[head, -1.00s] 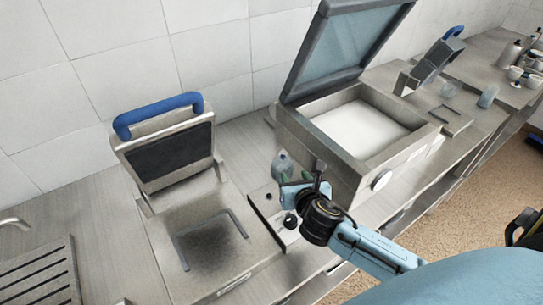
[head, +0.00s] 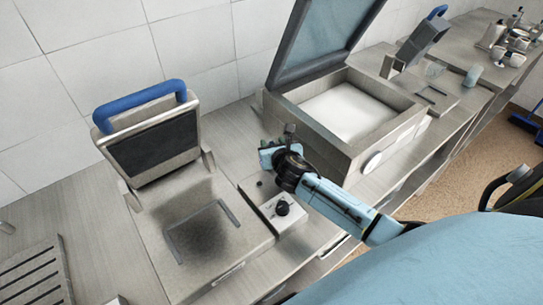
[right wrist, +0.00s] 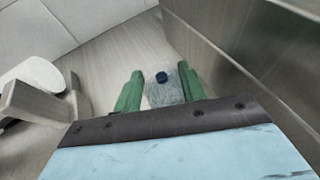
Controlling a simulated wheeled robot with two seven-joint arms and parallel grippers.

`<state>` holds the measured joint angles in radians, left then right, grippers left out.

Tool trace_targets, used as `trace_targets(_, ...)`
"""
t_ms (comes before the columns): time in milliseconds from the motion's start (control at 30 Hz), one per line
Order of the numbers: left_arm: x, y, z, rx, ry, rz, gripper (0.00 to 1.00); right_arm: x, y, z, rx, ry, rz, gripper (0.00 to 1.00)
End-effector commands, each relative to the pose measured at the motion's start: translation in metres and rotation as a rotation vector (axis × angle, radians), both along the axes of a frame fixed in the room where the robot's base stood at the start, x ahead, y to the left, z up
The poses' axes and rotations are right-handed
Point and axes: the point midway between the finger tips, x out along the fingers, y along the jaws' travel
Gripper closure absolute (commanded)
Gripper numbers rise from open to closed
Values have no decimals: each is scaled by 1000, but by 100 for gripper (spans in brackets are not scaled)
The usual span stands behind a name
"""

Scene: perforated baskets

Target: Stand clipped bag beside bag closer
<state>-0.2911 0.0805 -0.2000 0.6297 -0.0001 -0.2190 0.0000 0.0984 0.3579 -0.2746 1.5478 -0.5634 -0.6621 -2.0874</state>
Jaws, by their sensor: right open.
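A small translucent grey object with a dark blue top (right wrist: 165,90), which looks like the clipped bag, stands on the counter in the right wrist view. My right gripper (right wrist: 160,72) is open, with its green fingers on either side of it; the right finger is very close, and I cannot tell whether it touches. In the head view my right gripper (head: 269,154) is over the gap between two machines and hides the bag. One machine has a blue handle (head: 140,106); the other is a steel box with a raised lid (head: 350,140). I cannot tell which is the bag closer. My left gripper is out of view.
A control box with a black knob (head: 283,208) sits right of the blue-handled machine. A steel wall (right wrist: 245,60) rises close on the right in the wrist view. Another blue-handled device (head: 420,42) and cups (head: 472,76) stand farther back. Bare counter (head: 228,128) lies behind the gripper.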

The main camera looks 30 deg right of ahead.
Motion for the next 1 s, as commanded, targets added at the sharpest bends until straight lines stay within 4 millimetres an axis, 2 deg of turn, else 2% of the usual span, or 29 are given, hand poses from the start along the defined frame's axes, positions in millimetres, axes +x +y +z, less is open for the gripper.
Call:
trace_targets(200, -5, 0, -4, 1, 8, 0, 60, 20, -6, -9, 2, 1, 1, 59)
trace_targets(500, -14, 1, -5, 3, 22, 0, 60, 22, -7, -9, 1, 1, 2, 61)
trace_targets(800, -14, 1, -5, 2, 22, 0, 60, 21, -7, -10, 1, 1, 1, 100)
trace_targets(1000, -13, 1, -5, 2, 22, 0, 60, 21, -7, -10, 1, 1, 1, 100)
